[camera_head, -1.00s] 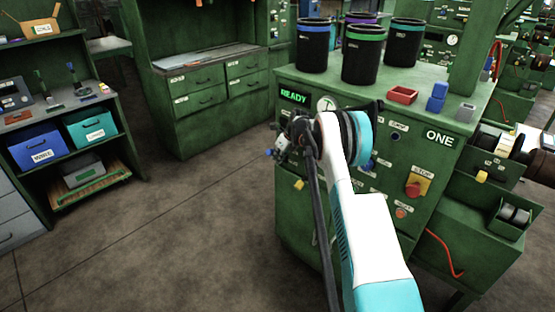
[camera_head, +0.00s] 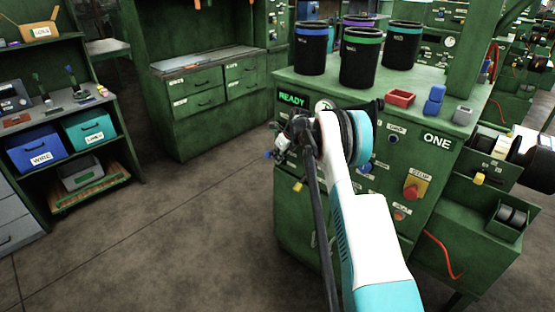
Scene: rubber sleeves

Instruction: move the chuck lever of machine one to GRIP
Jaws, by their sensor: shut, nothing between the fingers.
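Machine one (camera_head: 437,160) is a green cabinet with a panel marked ONE and a lit READY display (camera_head: 293,99). My arm reaches up in front of its panel and covers much of the left part. My gripper (camera_head: 278,152) is at the panel's left edge, below the READY display, small and partly hidden behind my wrist; its fingers look closed and empty. The chuck lever and its GRIP marking cannot be made out; my arm may hide them. A small yellow-tipped part (camera_head: 298,186) shows just below my gripper.
A red knob on a yellow plate (camera_head: 414,188) is right of my arm. A shelf with a blue bin (camera_head: 38,148) stands left. The floor between is clear.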

